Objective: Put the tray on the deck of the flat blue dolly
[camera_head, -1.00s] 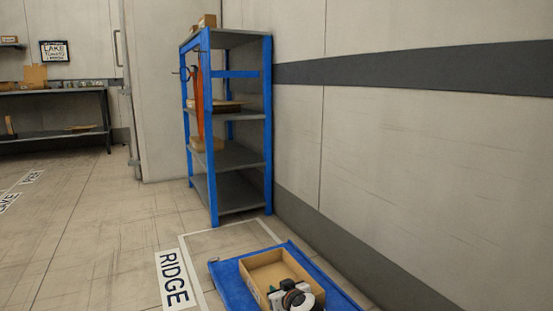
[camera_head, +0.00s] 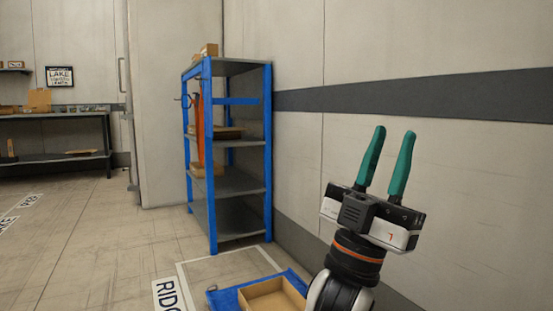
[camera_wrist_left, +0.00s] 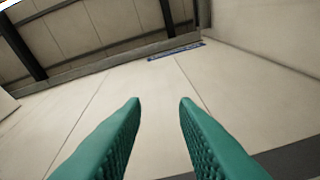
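The tray (camera_head: 270,301), an open light-brown box, sits on the deck of the flat blue dolly (camera_head: 225,299) at the bottom of the head view. Its lower part is cut off by the frame edge and my left arm hides its right side. My left gripper (camera_head: 395,131) is raised above and to the right of the tray, with its green fingers pointing up. It is open and empty; the left wrist view shows a clear gap between the fingertips (camera_wrist_left: 160,100). My right gripper is not in view.
A blue-framed shelf rack (camera_head: 268,160) stands behind the dolly against the wall. A floor sign with partly cut-off lettering (camera_head: 166,295) lies left of the dolly. A workbench (camera_head: 60,115) stands far left. The floor at left is clear.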

